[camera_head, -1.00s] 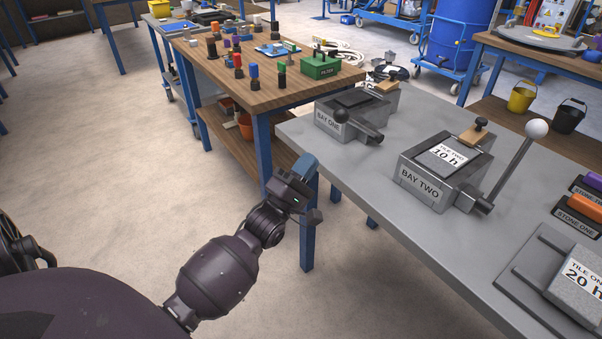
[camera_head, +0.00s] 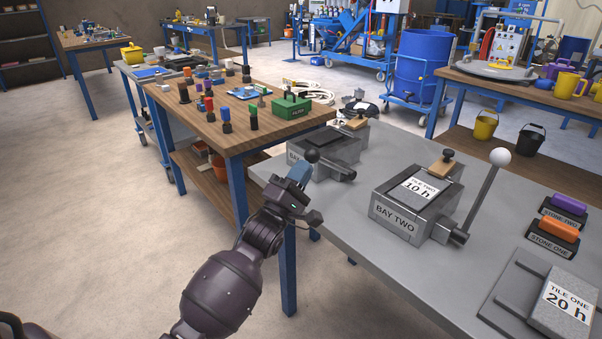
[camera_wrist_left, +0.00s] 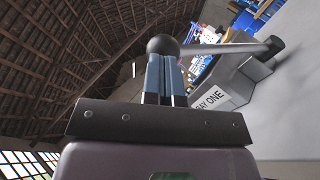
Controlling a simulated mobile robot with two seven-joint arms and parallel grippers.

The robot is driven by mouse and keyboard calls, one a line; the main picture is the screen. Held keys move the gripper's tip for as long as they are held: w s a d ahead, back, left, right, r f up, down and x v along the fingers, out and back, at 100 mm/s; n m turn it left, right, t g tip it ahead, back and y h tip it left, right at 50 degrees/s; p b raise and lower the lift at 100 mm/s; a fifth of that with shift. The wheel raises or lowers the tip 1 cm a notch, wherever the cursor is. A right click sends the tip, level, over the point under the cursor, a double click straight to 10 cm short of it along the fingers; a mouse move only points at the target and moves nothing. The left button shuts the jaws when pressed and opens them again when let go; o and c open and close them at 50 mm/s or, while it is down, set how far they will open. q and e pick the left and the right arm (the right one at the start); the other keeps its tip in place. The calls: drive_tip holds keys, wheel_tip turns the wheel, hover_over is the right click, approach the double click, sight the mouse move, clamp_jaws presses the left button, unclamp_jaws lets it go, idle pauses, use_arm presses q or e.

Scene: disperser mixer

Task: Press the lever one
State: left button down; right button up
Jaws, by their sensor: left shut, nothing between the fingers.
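Bay one (camera_head: 320,160) is a grey block at the table's far left corner, its label partly hidden. Lever one has a dark ball knob (camera_head: 312,155) on a short-looking rod (camera_head: 332,166) that runs to a pivot at the block's right front corner. In the left wrist view, the knob (camera_wrist_left: 163,45) is right at the tips of my left gripper (camera_wrist_left: 164,62), and the rod runs right from it. My left gripper (camera_head: 301,170) is shut and empty, beside bay one's front. I cannot tell whether the fingertips touch the knob. My right gripper is out of view.
Bay two (camera_head: 410,200), with its white-knobbed lever (camera_head: 480,200) standing tilted up, is to the right. Stone one (camera_head: 555,230), stone two (camera_head: 568,205) and tile one (camera_head: 565,305) are further right. A wooden table (camera_head: 215,130) stands behind left.

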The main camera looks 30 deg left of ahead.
sight(311, 152)
use_arm(q)
drive_tip(key=shift+w+r+p, duration=0.15)
drive_tip(key=shift+r+p, duration=0.45)
drive_tip(key=shift+r, duration=0.05)
drive_tip(key=r+g+p, duration=0.1)
drive_tip(key=p, duration=0.1)
drive_tip(key=w+r+g+p, duration=0.1)
drive_tip(key=r, duration=0.1)
drive_tip(key=w+r+m+p, duration=0.1)
drive_tip(key=p, duration=0.1)
drive_tip(key=shift+w+d+r+g+h+p, duration=0.1)
drive_tip(key=shift+d+r+g+h+p, duration=0.2)
drive_tip(key=shift+d+r+g, duration=0.1)
drive_tip(key=w+d+r+g+p, duration=0.2)
drive_tip(key=w+g+p, duration=0.2)
drive_tip(key=w, duration=0.4)
drive_tip(key=w+d+r+m+g+y+p, duration=0.1)
drive_tip(key=w+d+r+g+p, duration=0.2)
drive_tip(key=w+g, duration=0.3)
drive_tip(key=shift+w+p, duration=0.75)
drive_tip(key=shift+w, duration=0.75)
use_arm(e)
wheel_tip(311, 152, up, 13)
drive_tip(key=t, duration=0.1)
drive_tip(key=shift+w+d+r+m+t, duration=0.15)
drive_tip(key=shift+w+d+m+t, duration=0.15)
drive_tip(key=shift+w+d, duration=0.15)
use_arm(q)
drive_tip(key=shift+r+m, duration=0.1)
drive_tip(key=shift+m, duration=0.2)
